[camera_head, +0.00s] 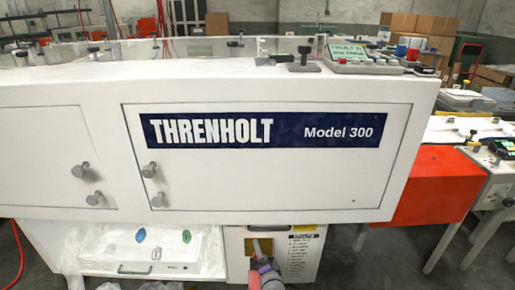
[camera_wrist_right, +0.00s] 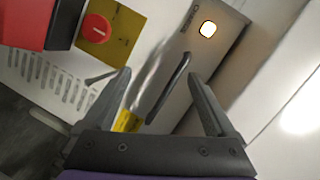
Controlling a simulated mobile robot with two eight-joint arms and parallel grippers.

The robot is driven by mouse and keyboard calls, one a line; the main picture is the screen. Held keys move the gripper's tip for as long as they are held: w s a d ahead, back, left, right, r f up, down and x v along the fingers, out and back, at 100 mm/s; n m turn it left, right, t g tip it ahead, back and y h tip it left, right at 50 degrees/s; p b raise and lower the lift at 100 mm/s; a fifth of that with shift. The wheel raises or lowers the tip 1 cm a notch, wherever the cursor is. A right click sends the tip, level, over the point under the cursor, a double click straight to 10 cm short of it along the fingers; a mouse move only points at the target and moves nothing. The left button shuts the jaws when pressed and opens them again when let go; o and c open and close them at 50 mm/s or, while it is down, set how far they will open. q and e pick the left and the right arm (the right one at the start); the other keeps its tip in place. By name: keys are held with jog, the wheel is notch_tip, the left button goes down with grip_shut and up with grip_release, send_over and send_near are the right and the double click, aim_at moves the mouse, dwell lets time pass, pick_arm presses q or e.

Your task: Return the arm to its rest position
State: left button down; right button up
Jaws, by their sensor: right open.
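My right arm comes up from the bottom of the head view, with its right gripper (camera_head: 259,246) in front of the lower cabinet (camera_head: 313,243) of the white machine. In the right wrist view the gripper's two dark fingers (camera_wrist_right: 160,95) stand apart. A dark bar handle (camera_wrist_right: 170,88) on a grey panel shows beyond and between them. I cannot tell how far the fingers are from the panel. No held object is visible between the fingertips. My left gripper is not in view.
The white "THRENHOLT Model 300" housing (camera_head: 265,180) overhangs the cabinet. A red knob (camera_wrist_right: 96,28) on a yellow plate and a lit button (camera_wrist_right: 208,29) are near the gripper. A clear plastic-lined bay (camera_head: 105,245) is at left, an orange box (camera_head: 435,188) at right.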

jog(key=s+d+r+n+g, duration=0.3)
jog(key=s+r, duration=0.2)
jog(key=s, duration=0.2)
jog(key=s+d+r+n+g, duration=0.2)
jog(key=s+d+r+n, duration=0.2)
jog(key=s+r, duration=0.3)
jog(key=s+d+f+n+g+h, duration=0.1)
jog(key=s+d+g, duration=0.15)
jog(key=s, duration=0.65)
jog(key=s+d+n+g+h+p, duration=0.15)
jog(key=s+d, duration=0.25)
jog(key=s, duration=0.6)
jog(key=s+d+f+n+g+h, duration=0.1)
jog(key=s+d+n+g, duration=0.15)
jog(key=s, duration=0.65)
pick_arm(q)
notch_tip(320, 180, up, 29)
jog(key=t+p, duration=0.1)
jog(key=p, duration=2.4)
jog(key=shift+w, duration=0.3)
pick_arm(e)
notch_tip(320, 180, up, 28)
jog(key=w+t, duration=0.1)
jog(key=shift+d+r+m+t, duration=0.15)
jog(key=shift+r+m+t, duration=0.05)
jog(key=shift+m+t, duration=0.2)
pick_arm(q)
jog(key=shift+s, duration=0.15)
pick_arm(e)
jog(key=shift+s, duration=0.1)
